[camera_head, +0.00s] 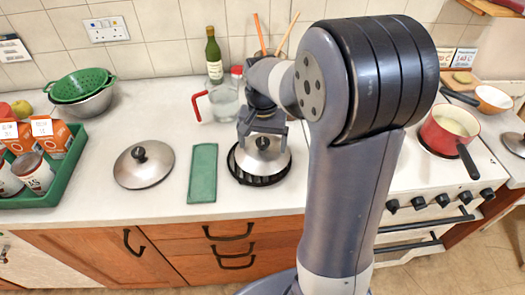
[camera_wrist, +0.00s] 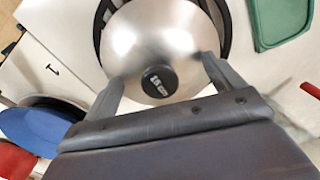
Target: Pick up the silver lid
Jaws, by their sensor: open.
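A silver lid (camera_head: 270,165) with a black knob lies on a round black stand (camera_head: 240,175) on the counter. In the wrist view the same lid (camera_wrist: 150,30) fills the upper middle, with its knob (camera_wrist: 160,81) facing me. My gripper (camera_head: 262,136) is directly over this lid. In the wrist view my gripper (camera_wrist: 162,78) is open, with one finger on each side of the knob and a gap to both. A second silver lid (camera_head: 143,170) with a black knob lies flat on the counter to the left. Another lid (camera_head: 514,143) is at the far right edge.
A green mat (camera_head: 202,173) lies left of the black stand. A glass jug with a red handle (camera_head: 198,107) and a bottle (camera_head: 214,60) stand behind. A green crate (camera_head: 66,160) is at left; a red pan (camera_head: 450,128) is on the stove at right.

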